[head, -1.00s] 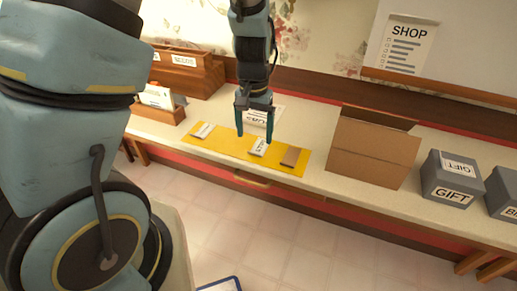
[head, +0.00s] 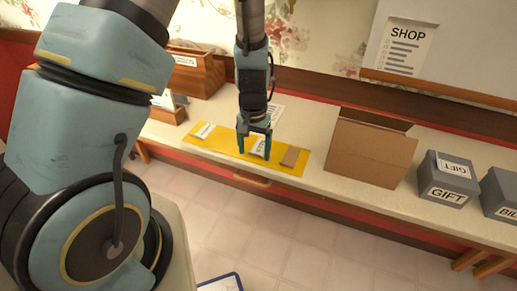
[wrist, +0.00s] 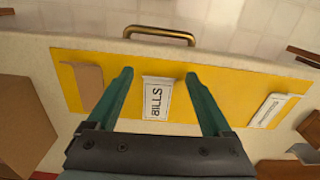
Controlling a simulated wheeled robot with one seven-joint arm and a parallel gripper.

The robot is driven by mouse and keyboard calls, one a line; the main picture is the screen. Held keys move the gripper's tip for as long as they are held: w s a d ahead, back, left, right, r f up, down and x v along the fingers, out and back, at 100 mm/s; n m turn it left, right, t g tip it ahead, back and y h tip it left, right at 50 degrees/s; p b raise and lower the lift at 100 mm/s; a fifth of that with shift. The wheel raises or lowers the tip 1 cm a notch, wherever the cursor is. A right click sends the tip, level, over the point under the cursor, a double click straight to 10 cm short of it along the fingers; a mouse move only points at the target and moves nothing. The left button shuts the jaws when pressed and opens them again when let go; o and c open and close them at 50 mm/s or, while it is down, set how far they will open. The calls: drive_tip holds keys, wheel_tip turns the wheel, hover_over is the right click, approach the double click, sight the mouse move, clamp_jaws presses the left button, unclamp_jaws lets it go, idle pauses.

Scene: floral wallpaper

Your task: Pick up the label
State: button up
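A white label reading BILLS (wrist: 157,98) lies on the yellow mat (wrist: 230,78). It also shows in the head view (head: 259,148), partly hidden by my gripper. My gripper (wrist: 158,75) is open, with its two teal fingers on either side of this label and apart from it. In the head view my gripper (head: 254,154) is low over the mat. A second white label (wrist: 271,110) lies on the mat's right side in the wrist view; its print is too small to read. A plain brown piece (wrist: 87,78) lies on the other side.
An open cardboard box (head: 368,150) stands right of the mat on the counter (head: 310,135). Grey boxes, one marked GIFT (head: 447,180), stand farther right. A wooden holder (head: 195,75) is at the back left. A brass handle (wrist: 159,35) is on the counter's front.

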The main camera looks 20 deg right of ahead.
clamp_jaws()
idle(0.5)
